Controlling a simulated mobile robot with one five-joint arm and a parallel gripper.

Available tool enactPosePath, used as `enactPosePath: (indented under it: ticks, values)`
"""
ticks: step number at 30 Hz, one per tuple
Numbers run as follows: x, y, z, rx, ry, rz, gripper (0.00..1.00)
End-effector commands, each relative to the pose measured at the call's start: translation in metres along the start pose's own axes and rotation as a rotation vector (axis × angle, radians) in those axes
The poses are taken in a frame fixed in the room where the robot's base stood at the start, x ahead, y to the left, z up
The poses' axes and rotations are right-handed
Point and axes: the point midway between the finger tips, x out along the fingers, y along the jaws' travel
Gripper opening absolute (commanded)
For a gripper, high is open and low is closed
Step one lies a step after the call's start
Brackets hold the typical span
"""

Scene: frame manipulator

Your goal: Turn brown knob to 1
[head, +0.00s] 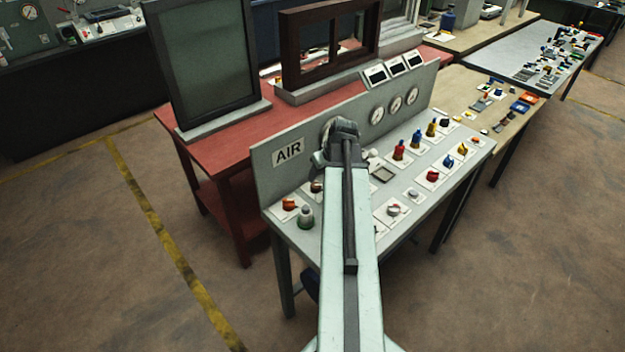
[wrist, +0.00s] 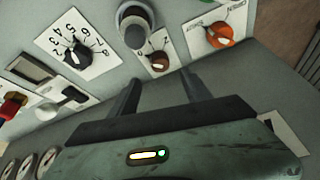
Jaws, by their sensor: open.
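The brown knob (wrist: 157,62) sits on a small white plate on the grey panel in the wrist view, between a grey round knob and an orange knob. In the head view it (head: 316,186) shows small, just left of my arm. My gripper (wrist: 160,77) is open and empty, its two dark fingers spread just short of the brown knob, one toward each side of it. No contact with the knob shows. In the head view the fingers are hidden behind my wrist (head: 338,143).
An orange knob (wrist: 219,35), a tall grey knob (wrist: 135,22) and a black numbered dial (wrist: 75,54) stand close around. The upright back board with the AIR sign (head: 288,151) and gauges (head: 377,115) rises behind. Several coloured knobs and switches fill the panel's right side.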

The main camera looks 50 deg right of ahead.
Motion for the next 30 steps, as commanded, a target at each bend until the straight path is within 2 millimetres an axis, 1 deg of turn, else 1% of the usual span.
enactPosePath:
  ticks: [4, 8, 11, 15, 19, 22, 28, 29, 30]
  values:
    - [0.002, 0.001, 0.001, 0.0, 0.001, 0.001, 0.57]
    - [0.014, 0.001, 0.001, 0.0, 0.001, 0.0, 0.57]
    - [0.03, 0.001, 0.002, 0.0, 0.001, 0.0, 0.57]
    - [0.057, 0.001, 0.003, -0.001, 0.001, 0.0, 0.57]
    - [0.076, 0.001, 0.002, 0.001, 0.001, 0.0, 0.57]
    - [0.081, 0.001, 0.001, 0.002, 0.001, 0.0, 0.57]
    - [0.078, 0.001, 0.0, 0.002, 0.0, 0.001, 0.57]
    - [0.078, 0.001, 0.0, 0.002, 0.0, 0.001, 0.54]
    - [0.078, 0.001, 0.0, 0.002, 0.0, 0.001, 0.43]
